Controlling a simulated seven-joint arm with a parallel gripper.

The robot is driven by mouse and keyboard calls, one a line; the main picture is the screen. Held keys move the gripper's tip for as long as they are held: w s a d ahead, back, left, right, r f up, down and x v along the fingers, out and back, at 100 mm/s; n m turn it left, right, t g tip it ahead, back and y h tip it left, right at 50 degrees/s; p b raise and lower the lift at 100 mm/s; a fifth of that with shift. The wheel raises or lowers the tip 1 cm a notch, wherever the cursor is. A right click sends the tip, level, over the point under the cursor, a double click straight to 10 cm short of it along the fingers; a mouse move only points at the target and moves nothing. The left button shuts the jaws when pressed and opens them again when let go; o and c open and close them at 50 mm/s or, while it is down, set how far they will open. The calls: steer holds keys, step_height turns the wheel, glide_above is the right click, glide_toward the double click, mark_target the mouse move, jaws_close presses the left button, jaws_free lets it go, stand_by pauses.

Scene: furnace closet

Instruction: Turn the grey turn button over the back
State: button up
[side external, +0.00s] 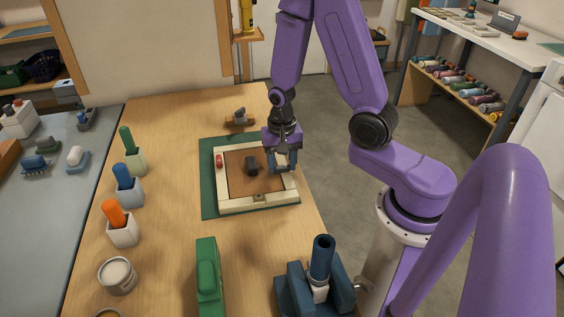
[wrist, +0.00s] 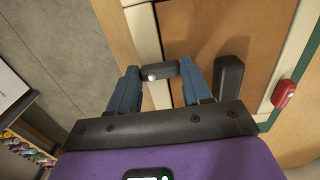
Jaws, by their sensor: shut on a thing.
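The grey turn button (wrist: 160,70) is a short dark grey bar with a bright round screw head. My gripper (wrist: 160,84) is shut on it, with one blue finger at each end of the bar. In the wrist view the bar lies crosswise at the cream frame's edge and appears to reach over the brown back (wrist: 205,30). In the side view my gripper (side external: 282,162) is at the right side of the cream frame (side external: 258,206) and hides the button. The brown back (side external: 238,182) lies inside the frame.
A dark block (side external: 252,166) stands on the back, close beside one finger in the wrist view (wrist: 229,77). A red button (side external: 219,160) sits on the frame's left side, a tan one (side external: 260,197) on the near side. A green mat (side external: 208,205) lies under the frame.

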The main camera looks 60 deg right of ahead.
mark_target(282, 166)
steer(key=o, duration=1.1)
steer(key=shift+c, duration=0.2)
steer(key=shift+r, duration=0.1)
step_height(282, 166, up, 17)
steer(key=shift+r, duration=0.1)
steer(key=s+a+f+n, duration=0.1)
steer(key=s+a+n, duration=0.3)
steer(key=s+n, duration=0.5)
steer(key=s+a+f+n, duration=0.1)
steer(key=s+a+n, duration=0.4)
steer(key=s+n, duration=0.3)
steer(key=n, duration=0.4)
steer(key=shift+s+a+f+n, duration=0.15)
steer(key=shift+s+n, duration=0.25)
